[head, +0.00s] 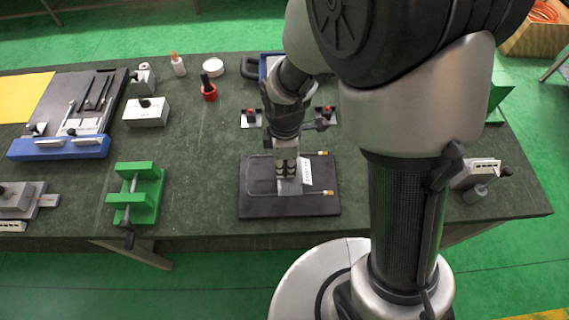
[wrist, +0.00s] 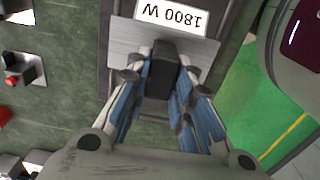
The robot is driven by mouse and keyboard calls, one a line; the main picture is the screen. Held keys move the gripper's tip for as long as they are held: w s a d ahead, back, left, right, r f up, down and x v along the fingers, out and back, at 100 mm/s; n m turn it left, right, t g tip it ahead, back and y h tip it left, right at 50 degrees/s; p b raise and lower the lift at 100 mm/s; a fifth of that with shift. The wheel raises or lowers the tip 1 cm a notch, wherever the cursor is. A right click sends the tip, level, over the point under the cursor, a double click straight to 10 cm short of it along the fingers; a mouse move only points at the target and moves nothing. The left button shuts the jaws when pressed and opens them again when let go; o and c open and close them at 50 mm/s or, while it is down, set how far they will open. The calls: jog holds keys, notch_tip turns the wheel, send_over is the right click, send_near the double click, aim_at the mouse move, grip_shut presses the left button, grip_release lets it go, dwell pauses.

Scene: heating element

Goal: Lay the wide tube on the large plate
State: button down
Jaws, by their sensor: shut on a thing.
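The wide tube (head: 262,193) is a thin grey U-shaped heating element with yellow-tipped ends at the right. It carries a silver bracket (wrist: 128,42), a black grip block (wrist: 163,68) and a white label (wrist: 168,14) reading 1800 W. The large plate (head: 262,208) is a dark flat rectangle near the front of the bench. My gripper (head: 287,172) points down over the plate's middle. In the wrist view its fingers (wrist: 163,90) are shut on the black block. The tube appears over the plate, inside its outline; I cannot tell whether they touch. My gripper hides part of the tube.
A green clamp (head: 136,193) stands left of the plate. Small fixtures with red knobs (head: 326,110) sit just behind it. Bare bench (head: 200,160) separates clamp and plate.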

aim_at(285, 173)
jog(key=shift+f+b, duration=0.7)
jog(key=shift+f, duration=1.55)
jog(key=shift+f, duration=0.1)
jog(key=c, duration=1.4)
grip_release()
notch_tip(285, 173, up, 12)
jog(key=p, duration=0.3)
jog(key=shift+p, duration=0.4)
jog(key=shift+d+r, duration=0.15)
jog(key=shift+r, duration=0.25)
jog(key=s+d+r+m+t, duration=0.1)
jog(key=s+d+r+m, duration=0.2)
jog(key=s+r+m, duration=0.1)
jog(key=s+d+r+m+t, duration=0.2)
jog(key=s+d+r+m, duration=0.2)
jog(key=r+m, duration=0.3)
jog(key=s+d+r+m+t, duration=0.1)
jog(key=s+d+r+m, duration=0.2)
jog(key=s+r+m, duration=0.2)
jog(key=shift+s+d+r+m+t, duration=0.3)
jog(key=shift+r+m, duration=0.2)
jog(key=shift+m, duration=0.3)
